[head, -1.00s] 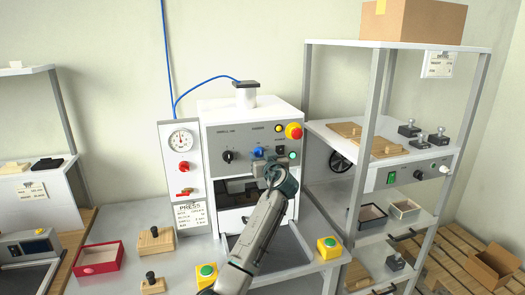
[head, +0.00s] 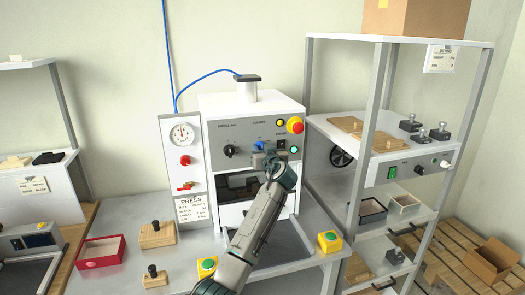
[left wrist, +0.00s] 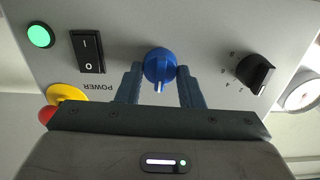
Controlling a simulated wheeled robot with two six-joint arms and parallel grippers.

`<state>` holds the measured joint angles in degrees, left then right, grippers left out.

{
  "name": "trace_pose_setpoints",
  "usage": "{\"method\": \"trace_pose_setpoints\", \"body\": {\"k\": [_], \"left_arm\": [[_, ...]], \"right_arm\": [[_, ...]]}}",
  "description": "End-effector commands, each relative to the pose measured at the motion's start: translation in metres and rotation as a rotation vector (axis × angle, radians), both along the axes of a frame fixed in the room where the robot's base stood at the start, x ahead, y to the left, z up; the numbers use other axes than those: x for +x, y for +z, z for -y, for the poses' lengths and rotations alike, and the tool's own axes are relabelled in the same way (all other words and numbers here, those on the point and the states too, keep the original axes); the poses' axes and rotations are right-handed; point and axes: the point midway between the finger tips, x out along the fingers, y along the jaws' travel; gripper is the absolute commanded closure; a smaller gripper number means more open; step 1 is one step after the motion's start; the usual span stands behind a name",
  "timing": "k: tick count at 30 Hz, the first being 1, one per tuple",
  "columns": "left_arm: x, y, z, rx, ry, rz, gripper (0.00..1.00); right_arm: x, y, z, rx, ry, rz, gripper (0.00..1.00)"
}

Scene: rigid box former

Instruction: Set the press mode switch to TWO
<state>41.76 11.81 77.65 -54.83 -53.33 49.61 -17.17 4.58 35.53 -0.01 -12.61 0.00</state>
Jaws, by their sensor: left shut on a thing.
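The press (head: 254,109) stands at the back of the bench with a grey control panel. Its blue rotary knob, the mode switch (head: 258,145), is on that panel and partly covered by my left gripper (head: 266,156). In the left wrist view the blue switch (left wrist: 159,64) sits between the two fingers of my left gripper (left wrist: 160,84), which are shut on it. A white pointer line on the knob points toward the bottom of that view, where the panel appears upside down. The lettering around the switch cannot be read. My right gripper is not in view.
Beside the switch are the black dwell knob (head: 230,150), the black power rocker (left wrist: 88,52), a green lamp (left wrist: 40,35) and a red emergency button (head: 296,125) on yellow. Two green buttons on yellow boxes, a red bin (head: 101,252) and wooden blocks lie on the bench.

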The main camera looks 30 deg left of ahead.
Motion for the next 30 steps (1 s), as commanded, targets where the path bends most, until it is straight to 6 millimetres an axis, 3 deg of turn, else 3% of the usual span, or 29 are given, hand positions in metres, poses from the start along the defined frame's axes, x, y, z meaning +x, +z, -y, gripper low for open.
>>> {"method": "trace_pose_setpoints", "body": {"k": [15, 30], "left_arm": [[0.001, -0.002, 0.001, 0.253, 0.001, -0.298, 0.89], [0.002, -0.002, 0.002, 0.535, -0.001, -0.629, 0.89]], "right_arm": [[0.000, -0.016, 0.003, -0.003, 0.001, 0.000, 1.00], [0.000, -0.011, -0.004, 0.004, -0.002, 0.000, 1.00]]}}
